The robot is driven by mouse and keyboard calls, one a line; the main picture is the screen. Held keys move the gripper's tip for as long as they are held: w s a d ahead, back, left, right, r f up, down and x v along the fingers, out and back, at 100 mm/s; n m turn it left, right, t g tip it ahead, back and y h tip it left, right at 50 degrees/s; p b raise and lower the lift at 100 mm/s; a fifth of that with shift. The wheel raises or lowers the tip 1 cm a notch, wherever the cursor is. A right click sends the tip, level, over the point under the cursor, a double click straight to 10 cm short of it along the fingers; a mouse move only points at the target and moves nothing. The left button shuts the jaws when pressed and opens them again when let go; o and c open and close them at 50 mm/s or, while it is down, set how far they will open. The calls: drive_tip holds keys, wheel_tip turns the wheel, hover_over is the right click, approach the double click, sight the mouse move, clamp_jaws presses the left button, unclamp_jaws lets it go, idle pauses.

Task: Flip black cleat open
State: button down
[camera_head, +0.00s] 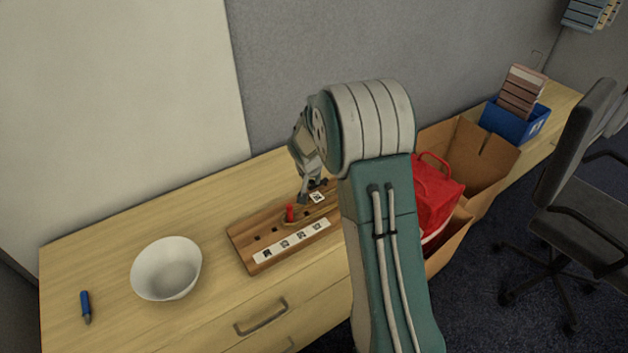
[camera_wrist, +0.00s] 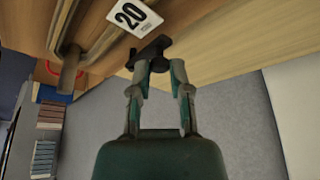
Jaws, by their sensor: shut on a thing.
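The black cleat (camera_wrist: 150,50) shows in the wrist view at the fingertips, beside a white tag (camera_wrist: 134,17) marked 20. My gripper (camera_wrist: 160,68) is shut on the cleat, with its two fingers a little apart around it. In the head view, my gripper (camera_head: 304,196) reaches down to the far right end of a wooden board (camera_head: 245,254), beside the white tag. My arm and the fingers hide most of the cleat there.
A red peg (camera_head: 290,213) stands on the board near a label strip (camera_head: 292,240). A white bowl (camera_head: 166,268) and blue marker (camera_head: 85,306) lie left on the table. A red bag (camera_head: 435,197), cardboard box (camera_head: 478,160) and blue bin (camera_head: 513,124) stand right.

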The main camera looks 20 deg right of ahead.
drive_tip(key=shift+a+f+m, duration=0.2)
drive_tip(key=shift+f+m, duration=0.05)
drive_tip(key=shift+m, duration=0.15)
drive_tip(key=c, duration=0.6)
unclamp_jaws()
drive_tip(key=shift+w, duration=0.1)
drive_tip(key=shift+a+r, duration=0.1)
drive_tip(key=shift+r, duration=0.05)
drive_tip(key=shift+r, duration=0.1)
drive_tip(key=shift+r, duration=0.3)
drive_tip(key=v, duration=1.1)
drive_tip(key=shift+a, duration=0.3)
